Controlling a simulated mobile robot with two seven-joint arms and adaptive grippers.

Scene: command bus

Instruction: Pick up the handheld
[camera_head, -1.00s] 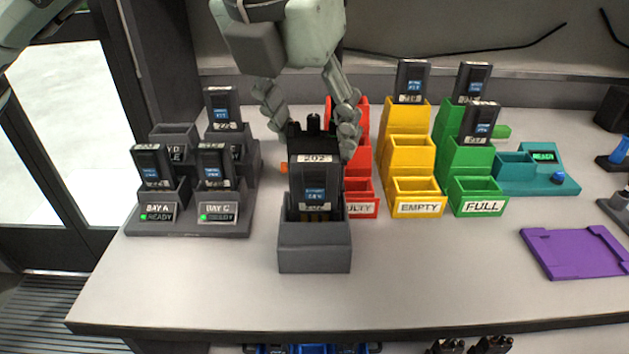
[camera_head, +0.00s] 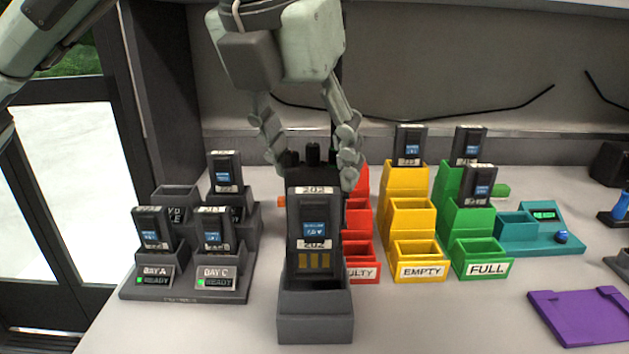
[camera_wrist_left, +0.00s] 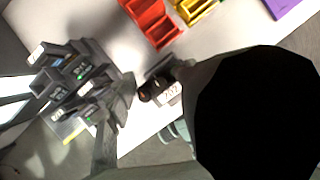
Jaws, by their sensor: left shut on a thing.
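The handheld (camera_head: 314,232) is dark, with a small blue screen, white labels reading 202 and gold contacts low on its face. It stands upright over a dark grey holder (camera_head: 315,322) on the table. Its lower end is at the holder's rim; I cannot tell whether it is clear of it. My left gripper (camera_head: 309,160) comes from above and is shut on the handheld's top, one finger on each side. In the left wrist view, the handheld's 202 label (camera_wrist_left: 171,93) shows beside a large black shape that hides much of the picture. My right gripper is not in view.
A grey charging rack (camera_head: 185,290) with several battery packs stands left. Red (camera_head: 360,250), yellow (camera_head: 420,250) and green (camera_head: 478,250) stepped bins stand close on the right. A teal tester (camera_head: 545,235) and purple tray (camera_head: 580,315) lie farther right.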

